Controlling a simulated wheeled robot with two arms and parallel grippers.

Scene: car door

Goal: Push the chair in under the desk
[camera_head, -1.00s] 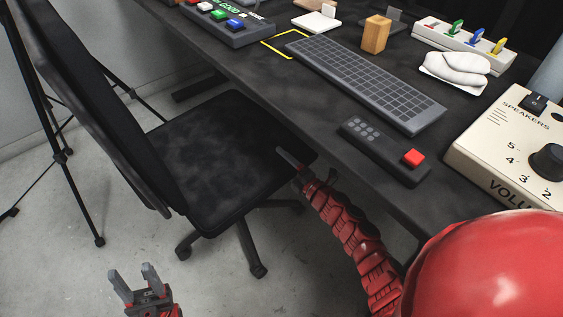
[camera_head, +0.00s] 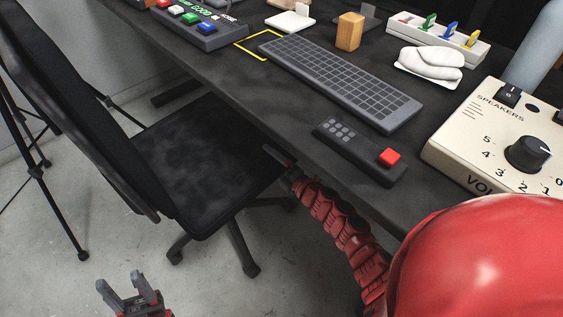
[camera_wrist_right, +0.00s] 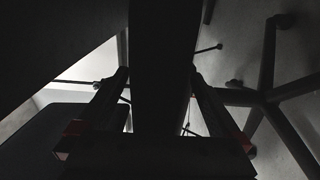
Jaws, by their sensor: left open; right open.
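The black office chair has a tall backrest (camera_head: 75,105) at the left and a seat (camera_head: 195,155) partly beneath the edge of the dark desk (camera_head: 285,135). My right gripper (camera_head: 280,160) is at the seat's right side, close to the desk edge, with its fingertips hard to make out. In the right wrist view its fingers (camera_wrist_right: 160,78) stand apart on either side of a dark upright bar, and I cannot tell whether they touch it. The chair's star base (camera_wrist_right: 262,97) shows at right there. My left gripper (camera_head: 130,287) is open and empty above the floor, in front of the chair.
A tripod (camera_head: 40,170) stands left of the chair. On the desk are a keyboard (camera_head: 345,85), a remote with a red button (camera_head: 360,150), a speaker control box (camera_head: 500,135) and a wooden block (camera_head: 349,31). Grey floor (camera_head: 190,290) is clear in front of the chair.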

